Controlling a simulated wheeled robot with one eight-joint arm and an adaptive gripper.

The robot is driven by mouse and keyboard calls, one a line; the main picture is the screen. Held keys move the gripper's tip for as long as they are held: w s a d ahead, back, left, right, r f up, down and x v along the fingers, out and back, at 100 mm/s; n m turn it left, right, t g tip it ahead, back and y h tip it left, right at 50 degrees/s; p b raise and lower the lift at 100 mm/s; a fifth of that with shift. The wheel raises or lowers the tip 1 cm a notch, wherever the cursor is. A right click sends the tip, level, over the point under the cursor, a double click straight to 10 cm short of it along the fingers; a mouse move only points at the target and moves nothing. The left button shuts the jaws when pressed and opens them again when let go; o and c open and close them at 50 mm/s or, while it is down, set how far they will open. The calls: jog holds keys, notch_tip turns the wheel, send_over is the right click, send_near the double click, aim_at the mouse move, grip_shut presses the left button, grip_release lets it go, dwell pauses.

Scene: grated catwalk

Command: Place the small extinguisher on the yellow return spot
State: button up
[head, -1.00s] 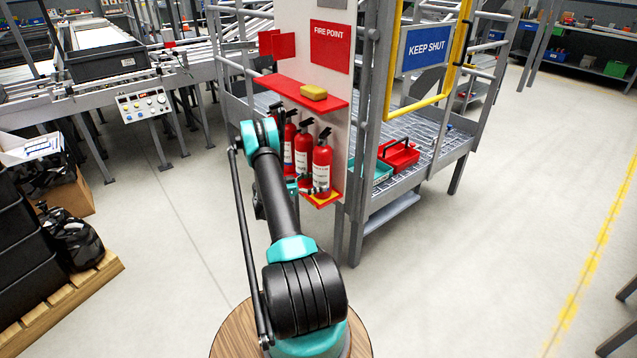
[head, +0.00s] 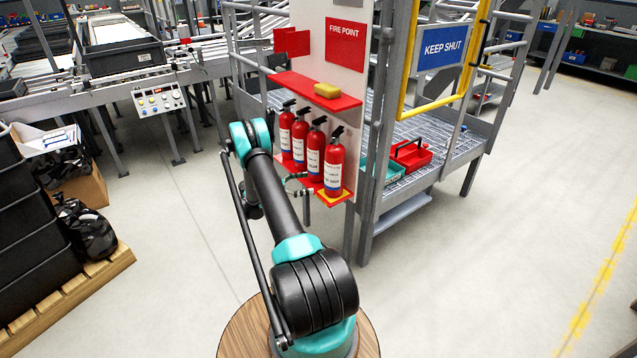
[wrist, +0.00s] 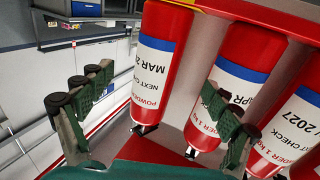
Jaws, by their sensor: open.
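Several red extinguishers with white and blue labels stand in a row on the lower red shelf of the fire point. The nearest, rightmost extinguisher (head: 334,168) stands upright on the yellow spot (head: 346,195), which shows around its base. I cannot tell by size which one is the small one. My gripper (head: 297,185) is open and empty, in front of and left of the rightmost extinguisher. In the wrist view the open fingers (wrist: 150,115) show with the end extinguisher (wrist: 160,62) beyond the gap and another extinguisher (wrist: 240,65) behind the right finger.
An upper red shelf (head: 305,92) with a yellow sponge-like block (head: 327,90) overhangs the row. A grey railed platform (head: 440,150) with a red tote (head: 411,153) and a teal tray is to the right. A pallet with black crates is at left. Floor in front is clear.

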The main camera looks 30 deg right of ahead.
jog(key=a+r+n+t+y, duration=0.45)
jog(key=r+n, duration=0.25)
jog(key=r, duration=0.4)
jog(key=s+a+r+n+t+y, duration=0.2)
jog(key=s+a+r+n+y, duration=0.25)
jog(key=s+a+r, duration=0.2)
jog(key=s+a+n+t+y, duration=0.1)
jog(key=s+a+n+y, duration=0.3)
jog(key=s+a, duration=0.7)
jog(key=s+a+n+t+y, duration=0.2)
jog(key=s+a+n+y, duration=0.2)
jog(key=s+a, duration=0.6)
jog(key=s+n, duration=0.2)
jog(key=s, duration=0.3)
jog(key=shift+s+a+f, duration=0.25)
jog(key=shift+a, duration=0.1)
jog(key=shift+c, duration=0.2)
